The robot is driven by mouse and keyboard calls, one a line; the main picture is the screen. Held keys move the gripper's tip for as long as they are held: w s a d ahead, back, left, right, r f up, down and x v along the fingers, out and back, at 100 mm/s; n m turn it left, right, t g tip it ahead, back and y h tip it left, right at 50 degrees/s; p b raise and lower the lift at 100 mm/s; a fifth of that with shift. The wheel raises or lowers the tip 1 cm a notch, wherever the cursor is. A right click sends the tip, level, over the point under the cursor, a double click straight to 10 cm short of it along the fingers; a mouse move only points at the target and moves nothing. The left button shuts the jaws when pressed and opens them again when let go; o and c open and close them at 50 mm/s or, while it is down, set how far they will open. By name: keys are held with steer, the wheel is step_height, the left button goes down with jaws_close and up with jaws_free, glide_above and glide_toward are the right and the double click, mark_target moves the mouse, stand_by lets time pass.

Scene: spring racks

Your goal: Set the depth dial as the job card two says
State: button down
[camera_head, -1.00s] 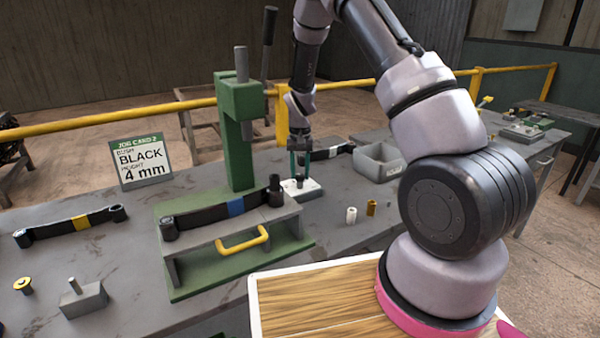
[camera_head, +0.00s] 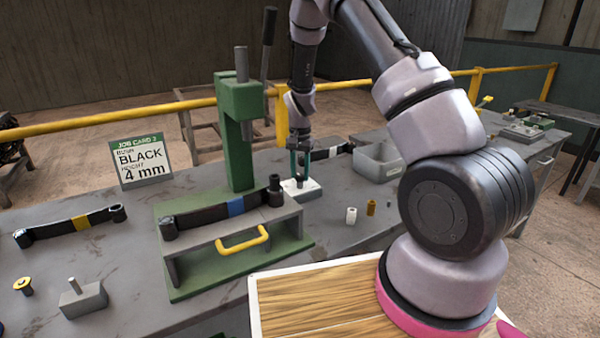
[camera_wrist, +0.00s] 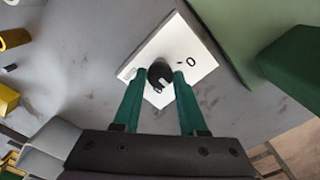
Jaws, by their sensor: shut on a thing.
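The depth dial is a dark knob (camera_wrist: 160,74) on a white plate (camera_wrist: 196,62) lying on the bench right of the green press; the plate also shows in the head view (camera_head: 311,190). My gripper (camera_wrist: 159,77) reaches down over the plate with its green fingers shut on the knob. A mark "0" shows on the plate beside the knob; other marks are too small to read or hidden.
The green press (camera_head: 239,140) stands left of the plate, with a banded leaf spring (camera_head: 215,212) on its stand. A grey bin (camera_head: 379,163) is to the right. White (camera_head: 351,215) and brass (camera_head: 371,207) bushes stand nearby. Another spring (camera_head: 72,226) lies at left.

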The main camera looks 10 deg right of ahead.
steer(key=shift+c, duration=2.2)
jaws_free()
step_height(320, 180, up, 11)
step_height(320, 180, up, 10)
steer(key=t+y, duration=0.1)
glide_above(300, 175)
steer(key=s+d, duration=0.2)
steer(key=s, duration=0.2)
steer(key=s+d+r+t+y, duration=0.1)
steer(key=s+d+r+t, duration=0.1)
steer(key=s+r, duration=0.7)
steer(key=s+d+r+n+t, duration=0.1)
steer(key=s+r, duration=0.3)
steer(key=s, duration=0.4)
steer(key=s+d+r+n+t, duration=0.1)
steer(key=s+r+t, duration=0.2)
steer(key=s, duration=0.5)
steer(key=shift+s+r, duration=0.35)
steer(key=shift+r, duration=0.05)
